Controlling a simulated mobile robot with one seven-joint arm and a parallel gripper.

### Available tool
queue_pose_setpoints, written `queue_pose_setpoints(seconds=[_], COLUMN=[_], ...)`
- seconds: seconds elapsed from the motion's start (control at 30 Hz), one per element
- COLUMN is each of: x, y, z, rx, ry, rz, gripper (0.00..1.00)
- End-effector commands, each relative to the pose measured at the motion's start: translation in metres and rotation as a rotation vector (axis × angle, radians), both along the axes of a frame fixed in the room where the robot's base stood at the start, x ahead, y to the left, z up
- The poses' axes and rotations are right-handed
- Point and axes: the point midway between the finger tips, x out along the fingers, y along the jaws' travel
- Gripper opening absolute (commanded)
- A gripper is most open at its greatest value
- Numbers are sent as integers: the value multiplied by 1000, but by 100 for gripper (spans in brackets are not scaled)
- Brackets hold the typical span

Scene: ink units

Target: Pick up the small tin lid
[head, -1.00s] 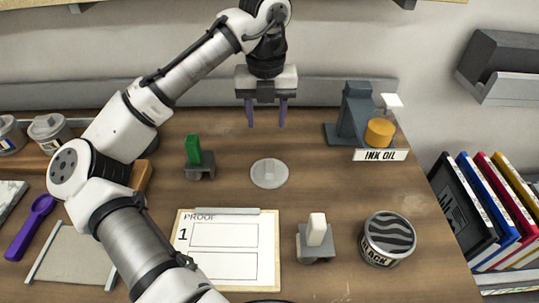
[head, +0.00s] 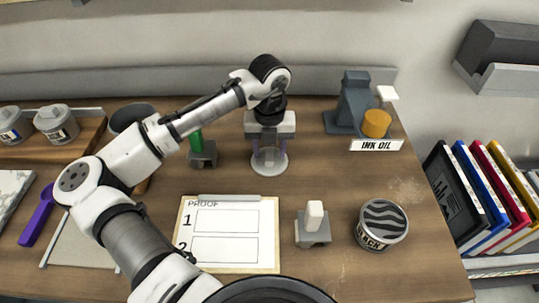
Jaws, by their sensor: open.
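The small tin lid (head: 269,169) is a pale grey disc with a raised piece at its middle, lying on the wooden table. My gripper (head: 269,163) points down over it with its two purple fingers apart, one on each side of the lid's middle. The fingers hide part of the lid's back. I cannot tell whether the fingertips touch it.
A green-handled tool (head: 201,152) stands close on the left. The proof sheet (head: 230,255) lies in front, with a white-handled block (head: 313,228) and a black ink tin (head: 382,225) to its right. The ink oil stand (head: 353,105) is at the back right.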

Motion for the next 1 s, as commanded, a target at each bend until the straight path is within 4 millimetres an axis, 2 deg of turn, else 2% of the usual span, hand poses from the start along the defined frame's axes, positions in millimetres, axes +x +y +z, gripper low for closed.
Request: queue_pose_setpoints(seconds=[0.27, 0.37, 0.63, 0.87, 1.0], x=[0, 0, 0, 0, 1], y=[0, 0, 0, 0, 0], z=[-6, -5, -5, -4, 6], rx=[1, 1, 1, 0, 0], ry=[-1, -1, -1, -2, -3], rz=[-1, 0, 0, 0, 0], gripper=[47, 37, 1, 0, 0])
